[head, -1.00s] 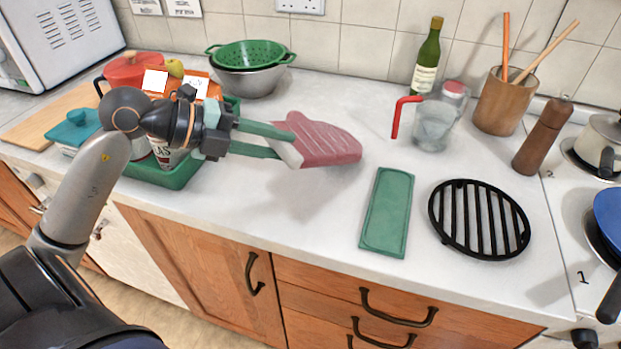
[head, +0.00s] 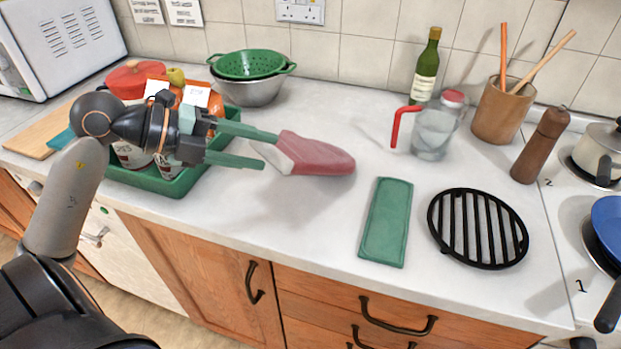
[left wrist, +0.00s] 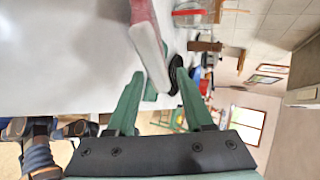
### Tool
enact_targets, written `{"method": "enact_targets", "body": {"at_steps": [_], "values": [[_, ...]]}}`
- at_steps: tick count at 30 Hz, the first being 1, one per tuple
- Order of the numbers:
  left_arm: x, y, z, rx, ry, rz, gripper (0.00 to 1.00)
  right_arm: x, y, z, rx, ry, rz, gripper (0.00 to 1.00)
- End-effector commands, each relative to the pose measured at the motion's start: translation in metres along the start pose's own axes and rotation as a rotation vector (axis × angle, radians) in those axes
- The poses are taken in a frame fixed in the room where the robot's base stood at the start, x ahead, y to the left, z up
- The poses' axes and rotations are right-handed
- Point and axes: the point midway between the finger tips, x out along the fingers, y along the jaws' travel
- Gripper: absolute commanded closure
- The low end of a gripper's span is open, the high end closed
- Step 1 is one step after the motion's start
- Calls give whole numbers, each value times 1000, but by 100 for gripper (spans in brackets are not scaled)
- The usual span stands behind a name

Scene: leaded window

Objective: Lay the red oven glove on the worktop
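The red oven glove (head: 318,156), with a pale cuff, is over the middle of the worktop (head: 310,222), its tip pointing right. It looks flat and low, but I cannot tell whether it fully rests on the surface. My left gripper (head: 270,152) is open, its green fingers apart at the cuff end of the glove. In the left wrist view the glove (left wrist: 149,45) shows ahead of the spread fingers (left wrist: 157,78), with a visible gap between them. My right gripper is not in view.
A green mat (head: 386,222) and a black trivet (head: 478,228) lie to the right. A glass jug (head: 432,130), a bottle (head: 425,70) and a utensil pot (head: 500,110) stand behind. A green tray (head: 150,183) with goods is under my left arm. A colander (head: 250,65) sits behind.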

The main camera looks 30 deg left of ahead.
Motion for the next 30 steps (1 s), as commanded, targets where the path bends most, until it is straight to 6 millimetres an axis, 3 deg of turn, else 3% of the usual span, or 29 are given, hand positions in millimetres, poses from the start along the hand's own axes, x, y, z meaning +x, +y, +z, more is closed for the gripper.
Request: {"method": "enact_targets", "body": {"at_steps": [11, 24, 26, 30], "values": [[-42, -1, 0, -1, 0, 0, 49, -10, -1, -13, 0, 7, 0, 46], [-44, 0, 0, 0, 0, 1, 49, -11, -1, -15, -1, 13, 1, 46], [-44, 0, 0, 0, 0, 1, 49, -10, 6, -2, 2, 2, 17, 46], [-70, -27, 0, -2, -1, 0, 49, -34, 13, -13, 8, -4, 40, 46]]}}
